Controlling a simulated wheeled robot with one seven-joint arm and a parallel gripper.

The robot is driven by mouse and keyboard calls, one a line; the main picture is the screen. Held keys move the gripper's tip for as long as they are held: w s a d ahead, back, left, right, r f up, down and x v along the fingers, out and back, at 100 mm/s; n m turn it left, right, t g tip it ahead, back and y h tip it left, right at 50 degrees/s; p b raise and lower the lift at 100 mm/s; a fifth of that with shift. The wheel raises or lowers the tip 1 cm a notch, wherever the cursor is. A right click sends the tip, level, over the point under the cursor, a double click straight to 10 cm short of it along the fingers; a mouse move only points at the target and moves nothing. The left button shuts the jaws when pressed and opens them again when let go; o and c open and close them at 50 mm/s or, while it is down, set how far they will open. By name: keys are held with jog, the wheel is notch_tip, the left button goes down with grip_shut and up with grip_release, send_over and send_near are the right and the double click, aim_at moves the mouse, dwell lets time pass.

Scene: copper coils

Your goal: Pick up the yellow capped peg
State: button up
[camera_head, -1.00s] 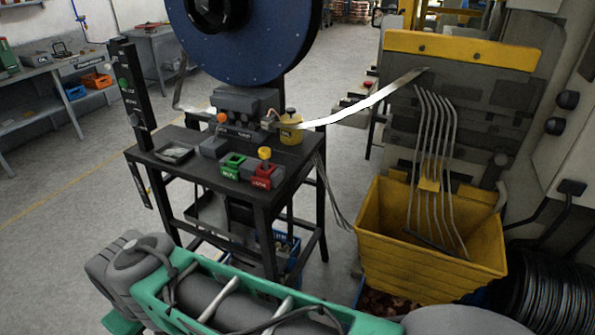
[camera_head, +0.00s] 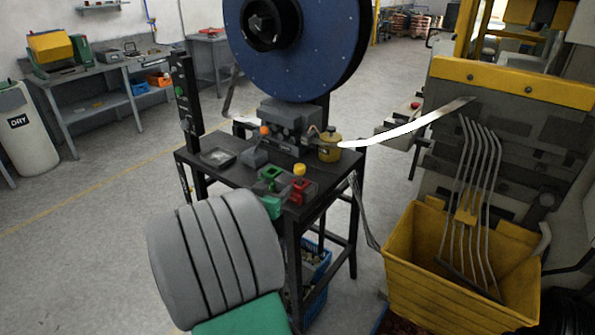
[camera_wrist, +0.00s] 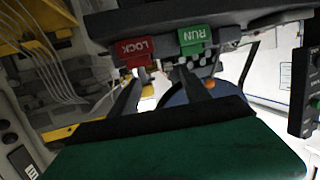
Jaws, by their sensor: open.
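The yellow capped peg (camera_head: 299,170) stands in the red block (camera_head: 299,190) near the front right corner of the black bench; its cap shows above the block. The green block (camera_head: 270,174) is just left of it. In the wrist view, the red LOCK block (camera_wrist: 135,52) and the green RUN block (camera_wrist: 194,40) appear upside down at the bench edge. My gripper (camera_wrist: 160,76) is open, its two dark fingers pointing towards these blocks, with nothing visible between them. I cannot clearly make out the peg in the wrist view, nor my fingers in the head view.
The bench (camera_head: 325,190) also carries a small tray (camera_head: 217,158), a grey machine with an orange knob, and a yellow pot (camera_head: 330,148). A large blue reel (camera_head: 295,50) stands behind. A yellow bin (camera_head: 440,285) with bent rods is at right. Floor at left is open.

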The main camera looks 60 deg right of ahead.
aim_at(299, 170)
jog(key=s+d+r, duration=0.1)
jog(key=s+d+h, duration=0.1)
jog(key=s+d+r+g+h, duration=0.1)
jog(key=d, duration=0.1)
jog(key=shift+s+r+m, duration=0.35)
jog(key=shift+s+m, duration=0.05)
jog(key=d+p, duration=0.3)
jog(key=d, duration=0.4)
jog(key=shift+w+p, duration=0.3)
jog(key=shift+w, duration=0.15)
jog(key=shift+d, duration=0.15)
grip_shut()
